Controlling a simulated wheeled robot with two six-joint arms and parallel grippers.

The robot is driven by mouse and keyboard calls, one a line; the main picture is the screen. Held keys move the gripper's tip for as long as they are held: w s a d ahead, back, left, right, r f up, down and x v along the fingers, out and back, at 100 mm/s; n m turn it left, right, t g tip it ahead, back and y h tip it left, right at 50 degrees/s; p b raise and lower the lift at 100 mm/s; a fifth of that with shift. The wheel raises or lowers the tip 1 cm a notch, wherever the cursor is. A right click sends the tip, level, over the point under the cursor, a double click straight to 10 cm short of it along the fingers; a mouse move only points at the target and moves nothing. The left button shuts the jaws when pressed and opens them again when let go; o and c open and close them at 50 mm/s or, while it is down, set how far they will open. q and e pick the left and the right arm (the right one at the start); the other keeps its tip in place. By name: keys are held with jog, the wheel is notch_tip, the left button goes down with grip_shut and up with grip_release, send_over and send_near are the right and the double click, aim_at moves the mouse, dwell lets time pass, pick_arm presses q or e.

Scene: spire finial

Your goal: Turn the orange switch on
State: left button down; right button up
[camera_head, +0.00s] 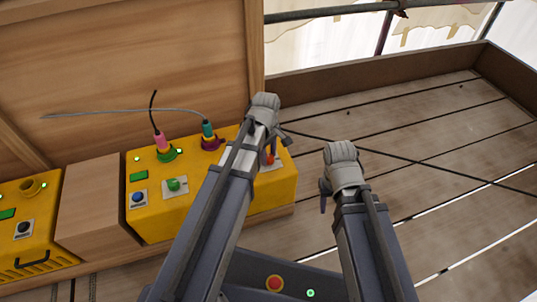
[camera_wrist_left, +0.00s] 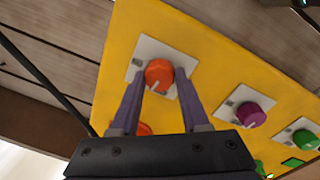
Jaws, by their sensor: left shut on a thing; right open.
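The orange switch (camera_wrist_left: 159,75) is a round knob with a pale mark, on a white plate on the yellow panel. In the left wrist view it sits between the two fingers of my left gripper (camera_wrist_left: 160,80), which is shut on it. The knob's mark points toward the bottom of that view. In the head view the orange switch (camera_head: 269,160) shows at the right end of the yellow box (camera_head: 225,200), partly behind my left arm. My right gripper (camera_head: 324,200) is open and empty, right of the box over the plank floor.
A purple knob (camera_wrist_left: 249,114) and a green knob (camera_wrist_left: 305,139) sit beside the orange one. The box also carries a blue knob (camera_head: 138,197) and pink and teal plugs with a grey cable (camera_head: 110,112). A wooden block (camera_head: 95,205) and another yellow box (camera_head: 40,235) stand left.

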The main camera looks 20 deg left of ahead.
pick_arm(q)
jog(key=m, duration=1.2)
jog(key=shift+m+g, duration=0.3)
jog(key=shift+m, duration=1.9)
jog(key=shift+c, duration=2)
grip_release()
